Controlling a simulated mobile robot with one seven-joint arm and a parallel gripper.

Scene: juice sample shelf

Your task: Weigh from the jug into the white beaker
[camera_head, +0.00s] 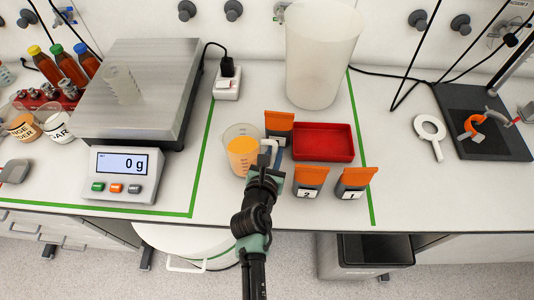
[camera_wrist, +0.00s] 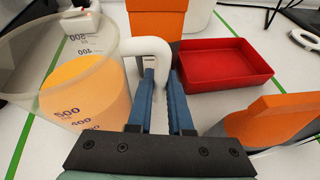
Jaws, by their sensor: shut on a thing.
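The clear jug (camera_head: 242,152) holds orange juice and stands upright on the bench, right of the scale. It also shows in the wrist view (camera_wrist: 85,88) at the left, with printed volume marks. My gripper (camera_head: 268,152) is at the jug's right side. In the wrist view my gripper's blue fingers (camera_wrist: 163,88) are shut on the jug's white handle. The white beaker (camera_head: 122,85), small and translucent, stands on the steel pan of the scale (camera_head: 165,80). The scale's display (camera_head: 122,163) reads 0 g.
An orange-lidded container (camera_head: 279,124) stands close behind the jug. A red tray (camera_head: 322,142) and orange-lidded containers marked 2 (camera_head: 309,182) and 1 (camera_head: 354,183) are to the right. A large translucent bin (camera_head: 318,60) is behind. Bottles (camera_head: 72,66) stand left of the scale.

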